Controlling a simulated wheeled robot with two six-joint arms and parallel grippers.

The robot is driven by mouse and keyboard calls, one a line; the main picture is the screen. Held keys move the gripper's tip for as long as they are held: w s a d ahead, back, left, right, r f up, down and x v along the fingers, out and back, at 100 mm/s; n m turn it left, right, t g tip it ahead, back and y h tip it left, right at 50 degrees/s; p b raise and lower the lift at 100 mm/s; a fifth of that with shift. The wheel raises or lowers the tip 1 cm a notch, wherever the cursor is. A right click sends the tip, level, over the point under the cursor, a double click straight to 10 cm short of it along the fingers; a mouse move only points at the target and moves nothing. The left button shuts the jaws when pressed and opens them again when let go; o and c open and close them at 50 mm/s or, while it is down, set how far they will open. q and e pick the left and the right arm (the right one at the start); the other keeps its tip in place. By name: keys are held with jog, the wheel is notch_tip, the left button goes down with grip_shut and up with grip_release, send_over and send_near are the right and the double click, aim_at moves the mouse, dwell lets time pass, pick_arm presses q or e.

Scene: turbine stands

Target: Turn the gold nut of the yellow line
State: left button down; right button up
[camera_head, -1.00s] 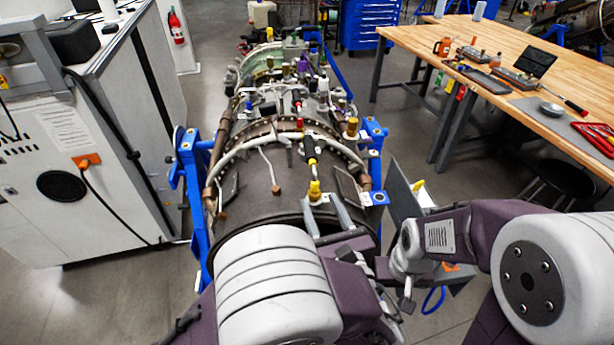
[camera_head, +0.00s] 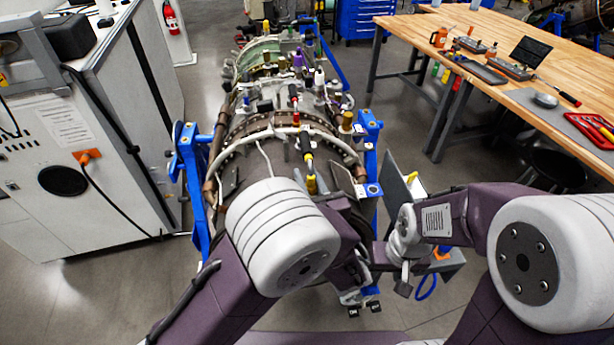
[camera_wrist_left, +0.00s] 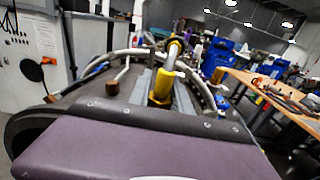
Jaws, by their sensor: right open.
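My right gripper (camera_head: 404,282) is open, to the right of the left one and apart from the nut.
The turbine (camera_head: 262,150) rests in a blue stand (camera_head: 369,150). A white cabinet (camera_head: 80,165) stands at the left. A wooden workbench (camera_head: 480,60) with tools is at the right. A grey panel or tray (camera_head: 395,182) stands beside my right wrist.

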pick_arm(q)
jog(key=m+h+b, duration=0.1)
jog(key=h, duration=0.1)
jog(key=m+h+b, duration=0.1)
jog(key=h, duration=0.1)
jog(key=shift+d+f+m+t+b, duration=0.2)
jog(key=shift+f+m+t+b, duration=0.1)
jog(key=shift+t+b, duration=0.1)
jog(key=m+h+b, duration=0.2)
jog(key=h+b, duration=0.1)
jog(key=b, duration=0.2)
jog(key=d+m+g+h+b, duration=0.1)
jog(key=m+h+b, duration=0.1)
jog(key=h+b, duration=0.2)
jog(key=shift+d+m+b, duration=0.1)
jog(key=shift+m+b, duration=0.3)
jog(key=shift+b, duration=0.4)
jog(key=shift+d+r+m+h+b, duration=0.1)
jog(key=shift+r+m+h+b, duration=0.2)
jog(key=shift+h+b, duration=0.35)
jog(key=c, duration=1.4)
grip_release()
jog(key=shift+c, duration=0.2)
jog(key=shift+o, duration=1.3)
jog(key=shift+w+d, duration=0.1)
jog(key=shift+w, duration=0.05)
